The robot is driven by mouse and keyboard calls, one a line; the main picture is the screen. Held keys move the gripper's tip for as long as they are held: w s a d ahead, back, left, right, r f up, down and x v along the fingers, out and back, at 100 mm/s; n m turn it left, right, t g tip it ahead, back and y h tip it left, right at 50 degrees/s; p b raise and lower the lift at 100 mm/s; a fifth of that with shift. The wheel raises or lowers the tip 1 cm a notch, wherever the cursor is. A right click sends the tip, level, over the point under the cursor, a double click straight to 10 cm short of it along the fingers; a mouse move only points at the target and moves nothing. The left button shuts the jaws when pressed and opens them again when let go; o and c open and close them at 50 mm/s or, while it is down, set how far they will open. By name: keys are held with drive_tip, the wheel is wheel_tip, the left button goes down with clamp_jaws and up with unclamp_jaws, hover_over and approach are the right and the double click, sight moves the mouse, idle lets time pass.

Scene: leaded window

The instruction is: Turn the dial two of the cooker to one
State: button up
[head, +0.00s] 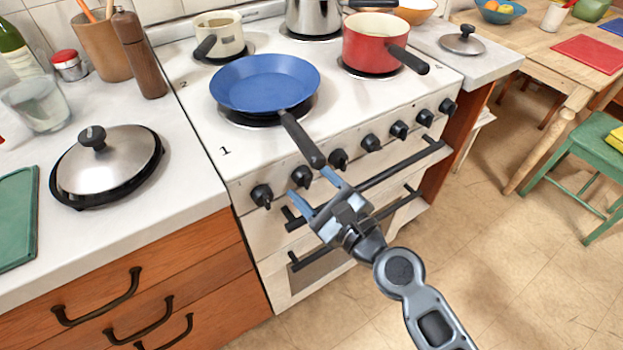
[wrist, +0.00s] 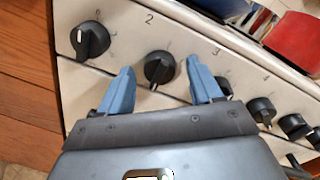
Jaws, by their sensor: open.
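The white cooker (head: 240,165) has a row of black dials along its front. Dial two (head: 301,177) is the second from the left, below the blue pan's handle. In the wrist view, dial two (wrist: 159,68) sits below a printed "2", with a light mark at its lower edge. My gripper (head: 309,182) is open, its blue fingers pointing at the cooker front. In the wrist view my gripper (wrist: 160,64) has one finger on each side of dial two, with gaps showing. Whether the fingers reach its depth is unclear.
Dial one (wrist: 90,40) is to the left, and a third dial (wrist: 223,86) is partly hidden behind the right finger. The blue pan's handle (head: 302,140) overhangs the panel. Oven handles (head: 400,165) stick out below.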

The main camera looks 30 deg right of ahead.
drive_tip(key=shift+w, duration=0.2)
drive_tip(key=c, duration=1)
